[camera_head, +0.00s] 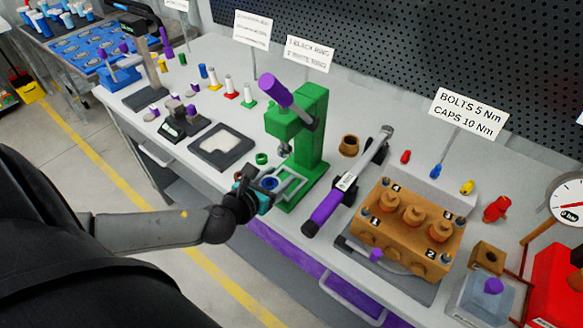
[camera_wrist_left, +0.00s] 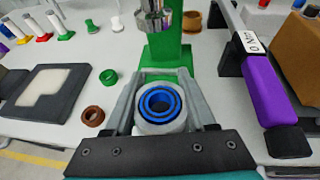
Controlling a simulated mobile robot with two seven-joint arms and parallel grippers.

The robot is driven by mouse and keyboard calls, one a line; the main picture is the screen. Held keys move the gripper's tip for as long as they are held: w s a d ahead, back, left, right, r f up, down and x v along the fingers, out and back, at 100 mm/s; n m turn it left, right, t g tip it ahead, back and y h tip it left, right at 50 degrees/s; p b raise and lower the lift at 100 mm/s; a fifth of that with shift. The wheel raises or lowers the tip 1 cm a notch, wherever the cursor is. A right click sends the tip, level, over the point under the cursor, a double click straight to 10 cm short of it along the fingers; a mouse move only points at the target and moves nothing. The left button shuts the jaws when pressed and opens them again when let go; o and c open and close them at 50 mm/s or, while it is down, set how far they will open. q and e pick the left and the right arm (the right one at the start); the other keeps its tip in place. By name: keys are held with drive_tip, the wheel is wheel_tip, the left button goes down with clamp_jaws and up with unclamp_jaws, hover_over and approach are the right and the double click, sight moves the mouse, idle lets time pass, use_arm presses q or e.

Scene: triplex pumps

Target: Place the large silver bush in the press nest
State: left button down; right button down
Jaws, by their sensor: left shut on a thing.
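My left gripper (camera_head: 276,184) is shut on the large silver bush, at the front of the green press (camera_head: 313,135). In the left wrist view the silver bush (camera_wrist_left: 139,124) stands upright between the two grey fingers (camera_wrist_left: 162,98), with blue rings inside its open top. The press's silver ram (camera_wrist_left: 155,18) is beyond and above the bush, not over its centre. The press nest is not clearly visible; my gripper and the bush cover the front of the press base. I cannot tell whether the bush touches anything below. My right gripper is not in view.
A purple-handled torque wrench (camera_head: 328,208) lies right of the press, near a brown pump block (camera_head: 408,225). A dark tray (camera_head: 221,146) lies left. A small green ring (camera_head: 262,158) and a brown ring (camera_wrist_left: 93,115) lie close to my gripper's left.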

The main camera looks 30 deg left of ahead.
use_arm(q)
drive_tip(key=w, duration=0.6)
drive_tip(key=shift+w+a, duration=0.2)
drive_tip(key=shift+w, duration=0.2)
drive_tip(key=shift+f+b, duration=0.85)
drive_tip(key=shift+f, duration=0.9)
drive_tip(key=shift+f, duration=0.1)
drive_tip(key=shift+c, duration=1.1)
unclamp_jaws()
drive_tip(key=p+v, duration=0.2)
drive_tip(key=v, duration=1)
drive_tip(key=shift+s, duration=0.1)
